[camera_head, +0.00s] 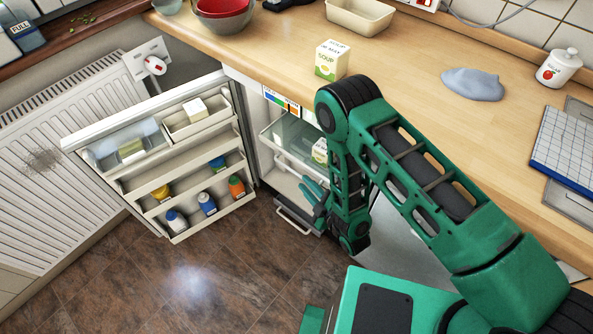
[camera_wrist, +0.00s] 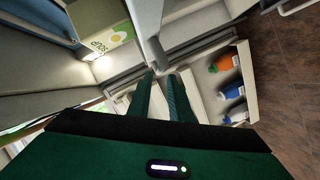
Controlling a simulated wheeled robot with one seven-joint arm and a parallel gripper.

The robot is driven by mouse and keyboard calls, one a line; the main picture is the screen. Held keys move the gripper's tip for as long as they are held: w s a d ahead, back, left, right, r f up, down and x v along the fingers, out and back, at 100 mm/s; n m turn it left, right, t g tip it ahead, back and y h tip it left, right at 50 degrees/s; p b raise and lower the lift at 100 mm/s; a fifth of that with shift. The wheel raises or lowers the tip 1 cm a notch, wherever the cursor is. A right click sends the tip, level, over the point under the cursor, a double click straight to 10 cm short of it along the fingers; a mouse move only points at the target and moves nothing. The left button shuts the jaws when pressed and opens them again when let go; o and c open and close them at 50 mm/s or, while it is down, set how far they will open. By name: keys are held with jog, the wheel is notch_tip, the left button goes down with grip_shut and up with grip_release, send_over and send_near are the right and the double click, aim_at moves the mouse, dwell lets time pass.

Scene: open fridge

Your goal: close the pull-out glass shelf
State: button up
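The glass shelf (camera_head: 289,133) shows inside the open fridge in the head view, a pale see-through pane under the counter; my arm covers its right part. A soup carton (camera_head: 320,151) is at its right side, partly hidden, and a soup carton also fills the upper left of the wrist view (camera_wrist: 100,27). My gripper (camera_head: 309,189) is below the level of the shelf at the fridge opening, beside a light rail.
The open fridge door (camera_head: 186,135), with bottles in its racks, stands left of my gripper. A grey handle bar (camera_head: 296,221) is low at the fridge front. The counter (camera_head: 420,70) above carries another soup carton (camera_head: 332,60). The floor (camera_head: 190,275) in front is clear.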

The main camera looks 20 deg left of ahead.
aim_at(298, 176)
jog(key=x, duration=0.7)
jog(key=shift+w+a+f, duration=0.1)
jog(key=shift+w+a, duration=0.05)
jog(key=shift+a, duration=0.15)
grip_shut()
